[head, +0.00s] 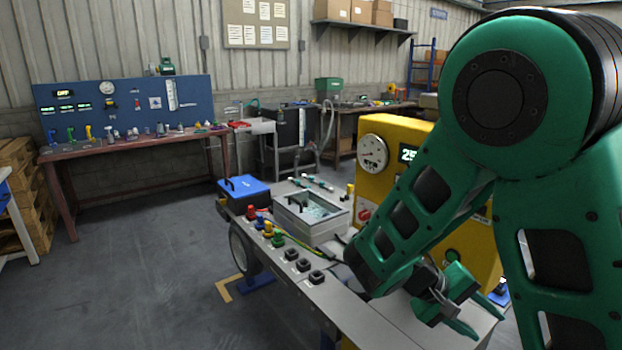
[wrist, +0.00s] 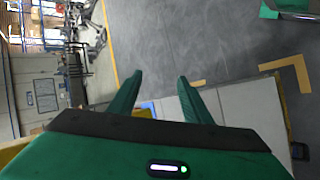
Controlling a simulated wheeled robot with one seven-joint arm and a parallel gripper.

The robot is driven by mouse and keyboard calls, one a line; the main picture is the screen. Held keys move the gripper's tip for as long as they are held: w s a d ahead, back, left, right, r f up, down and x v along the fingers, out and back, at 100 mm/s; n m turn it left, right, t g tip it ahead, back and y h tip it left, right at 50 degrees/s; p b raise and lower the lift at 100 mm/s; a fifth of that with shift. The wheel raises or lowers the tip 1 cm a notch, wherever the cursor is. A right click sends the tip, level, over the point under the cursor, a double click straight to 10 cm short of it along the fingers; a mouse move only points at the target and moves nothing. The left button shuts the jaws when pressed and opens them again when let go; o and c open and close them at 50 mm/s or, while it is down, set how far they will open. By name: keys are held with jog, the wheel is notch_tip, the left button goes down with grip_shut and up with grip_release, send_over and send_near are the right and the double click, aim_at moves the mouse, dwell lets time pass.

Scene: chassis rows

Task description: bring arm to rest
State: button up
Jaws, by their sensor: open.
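My green arm fills the right side of the head view, folded with its upper links close to the camera. My gripper (head: 452,308) hangs low at the right front, over or beside the near end of the grey cart top (head: 372,312). I cannot tell how far above that surface it is. In the wrist view my gripper (wrist: 158,95) shows two green fingers spread apart, with nothing between them but grey floor and a pale cart edge beyond. The gripper is open and empty.
A yellow gauge box (head: 372,188) stands close behind my arm. The cart carries a clear-lidded grey box (head: 312,212), a blue case (head: 243,188), coloured plugs and black sockets (head: 304,265). A workbench (head: 130,150) stands at the back left. Floor (head: 150,270) at left is clear.

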jog(key=s+d+r+m+y, duration=0.2)
jog(key=s+y, duration=0.3)
jog(key=s, duration=0.4)
jog(key=s+d+r+m+y, duration=0.3)
jog(key=s+r+m+y, duration=0.1)
jog(key=s, duration=0.6)
jog(key=shift+s+d+r+m+y, duration=0.25)
jog(key=shift+m+y, duration=0.05)
jog(key=shift+y, duration=0.4)
jog(key=shift+w+f, duration=0.25)
jog(key=shift+w, duration=0.4)
